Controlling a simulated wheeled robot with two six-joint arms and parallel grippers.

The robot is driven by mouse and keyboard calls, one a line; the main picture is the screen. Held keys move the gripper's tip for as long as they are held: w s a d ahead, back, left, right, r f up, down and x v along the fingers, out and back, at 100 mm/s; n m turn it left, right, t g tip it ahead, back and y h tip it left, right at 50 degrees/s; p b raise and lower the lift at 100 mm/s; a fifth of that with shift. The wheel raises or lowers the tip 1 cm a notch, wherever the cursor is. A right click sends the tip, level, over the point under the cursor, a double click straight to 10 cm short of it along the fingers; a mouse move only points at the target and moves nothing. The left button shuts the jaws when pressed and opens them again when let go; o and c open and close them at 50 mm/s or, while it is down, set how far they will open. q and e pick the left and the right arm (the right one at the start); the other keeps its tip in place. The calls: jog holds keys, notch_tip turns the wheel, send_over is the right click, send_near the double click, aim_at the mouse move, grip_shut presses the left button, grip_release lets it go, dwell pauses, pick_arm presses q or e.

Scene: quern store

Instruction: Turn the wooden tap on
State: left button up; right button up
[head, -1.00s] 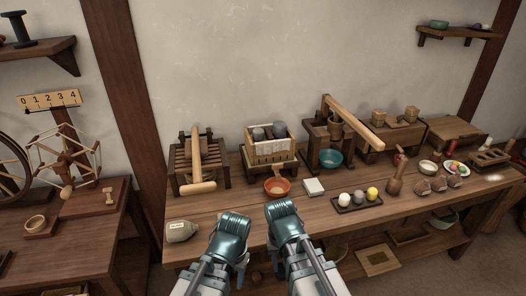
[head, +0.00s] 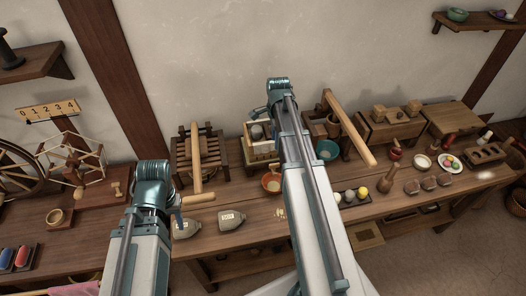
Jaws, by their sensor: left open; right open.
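I cannot make out the wooden tap for certain. A wooden stand (head: 259,152) with a pale front and grey cylinders stands at the back of the bench, with an orange bowl (head: 271,183) in front of it. My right arm hides the stand's right side. My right gripper (head: 262,111) is open, raised above the stand against the wall, with nothing seen in it. My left gripper (head: 178,215) is open at the bench's left end, beside a grey labelled bag (head: 186,228). Its fingers are small and partly hidden.
A slatted wooden press (head: 212,155) with a long handle stands left of the stand. A lever device (head: 350,130) with a teal bowl (head: 326,150) stands to the right. Another labelled bag (head: 230,221) lies on the bench (head: 250,238). Coloured balls (head: 362,193) sit near the front.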

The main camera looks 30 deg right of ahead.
aim_at(274, 164)
jog(key=shift+f+b, duration=6.95)
jog(key=shift+b, duration=0.05)
grip_shut()
